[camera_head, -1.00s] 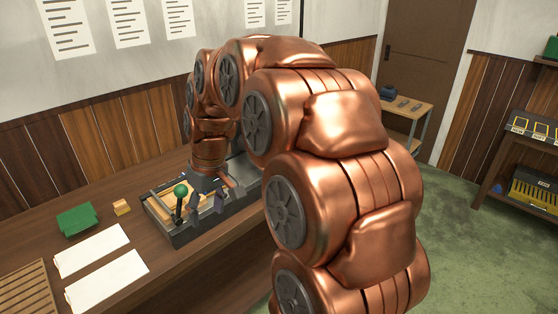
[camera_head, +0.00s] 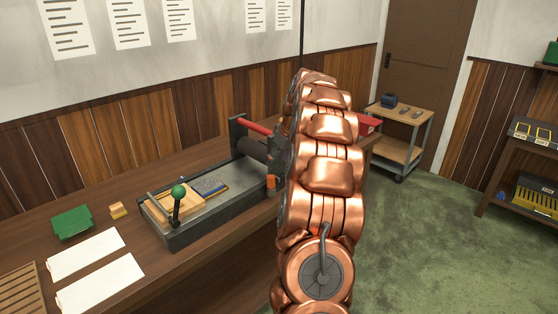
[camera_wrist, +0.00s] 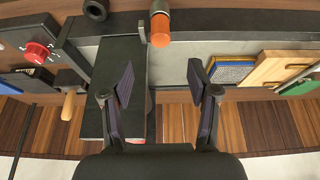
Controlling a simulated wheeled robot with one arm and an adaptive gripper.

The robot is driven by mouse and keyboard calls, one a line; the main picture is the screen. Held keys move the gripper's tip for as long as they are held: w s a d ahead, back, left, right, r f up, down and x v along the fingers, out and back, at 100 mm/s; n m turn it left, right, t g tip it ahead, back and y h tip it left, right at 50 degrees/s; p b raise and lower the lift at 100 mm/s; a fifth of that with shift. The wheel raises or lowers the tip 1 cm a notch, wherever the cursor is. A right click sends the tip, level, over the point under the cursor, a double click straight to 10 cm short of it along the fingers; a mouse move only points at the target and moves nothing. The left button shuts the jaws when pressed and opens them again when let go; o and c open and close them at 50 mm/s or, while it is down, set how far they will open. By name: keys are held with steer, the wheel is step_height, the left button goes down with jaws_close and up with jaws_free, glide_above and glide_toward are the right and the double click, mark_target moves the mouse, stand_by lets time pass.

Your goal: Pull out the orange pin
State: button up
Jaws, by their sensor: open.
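The orange pin (camera_wrist: 160,30) shows in the wrist view as an orange cylinder end on a dark fitting, at the top between my fingers and a little beyond them. In the head view the orange pin (camera_head: 270,182) shows at the near right side of the dark press bed (camera_head: 190,236), beside my arm. My gripper (camera_wrist: 157,80) is open and empty in the wrist view, its two dark fingers wide apart and not touching the pin. In the head view my gripper is mostly hidden behind my copper arm.
A lever with a green knob (camera_head: 178,191) stands at the left end of the press. A red bar (camera_head: 258,126) crosses its frame. White sheets (camera_head: 85,254) and a green block (camera_head: 73,222) lie on the table at left. A red dial (camera_wrist: 38,52) is at left in the wrist view.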

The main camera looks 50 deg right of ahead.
mark_target(271, 176)
steer(key=shift+p+x, duration=1.15)
steer(key=shift+x, duration=2.75)
jaws_close()
